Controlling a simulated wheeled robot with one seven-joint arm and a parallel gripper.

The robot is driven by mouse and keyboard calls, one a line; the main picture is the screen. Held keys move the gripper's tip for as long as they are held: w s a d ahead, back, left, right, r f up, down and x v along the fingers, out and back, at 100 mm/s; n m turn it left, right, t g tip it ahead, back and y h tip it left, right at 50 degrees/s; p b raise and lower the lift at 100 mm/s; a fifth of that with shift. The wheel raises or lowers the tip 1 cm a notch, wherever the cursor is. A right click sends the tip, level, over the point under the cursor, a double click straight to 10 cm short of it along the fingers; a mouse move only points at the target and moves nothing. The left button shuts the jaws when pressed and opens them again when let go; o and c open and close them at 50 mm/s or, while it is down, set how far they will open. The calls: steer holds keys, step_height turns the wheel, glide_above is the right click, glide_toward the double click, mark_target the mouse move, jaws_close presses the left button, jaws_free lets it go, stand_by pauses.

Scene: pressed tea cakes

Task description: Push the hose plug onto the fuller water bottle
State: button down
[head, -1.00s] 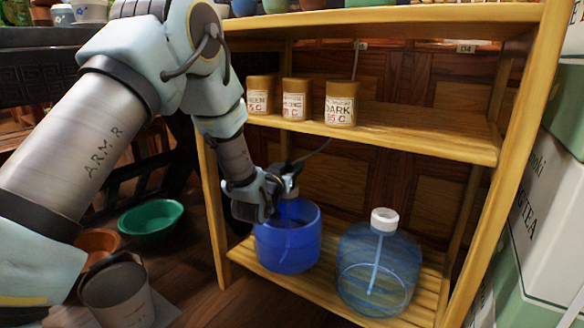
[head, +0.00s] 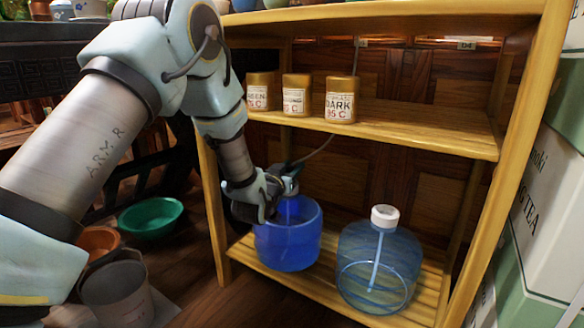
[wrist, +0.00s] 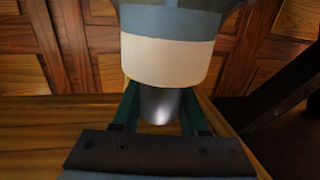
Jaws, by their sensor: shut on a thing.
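My gripper (head: 272,190) is over the mouth of the left water bottle (head: 287,243) on the lower shelf. This bottle is deep blue and looks the fuller one. My gripper is shut on the hose plug (head: 290,174), whose thin dark hose runs up to the right. In the wrist view the plug (wrist: 170,58) is a cream and grey-blue cylinder close to the green fingers (wrist: 159,110), with a silvery part between them. Whether the plug touches the bottle's neck is hidden. The right water bottle (head: 376,270) is paler, with a white cap and an inner tube.
The wooden shelf unit (head: 430,134) has posts on both sides of the bottles. Several brown labelled jars (head: 340,100) stand on the shelf above. A green basin (head: 150,218) and a grey bucket (head: 116,292) are on the floor at left. White-green boxes stand at right.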

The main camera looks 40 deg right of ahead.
steer(key=shift+f, duration=0.15)
steer(key=shift+c, duration=1.8)
jaws_free()
steer(key=shift+a, duration=0.1)
steer(key=p+v, duration=0.3)
steer(key=v, duration=0.7)
steer(key=shift+s+p, duration=0.1)
steer(key=shift+p, duration=0.2)
steer(key=shift+s+a, duration=0.1)
steer(key=shift+a, duration=0.2)
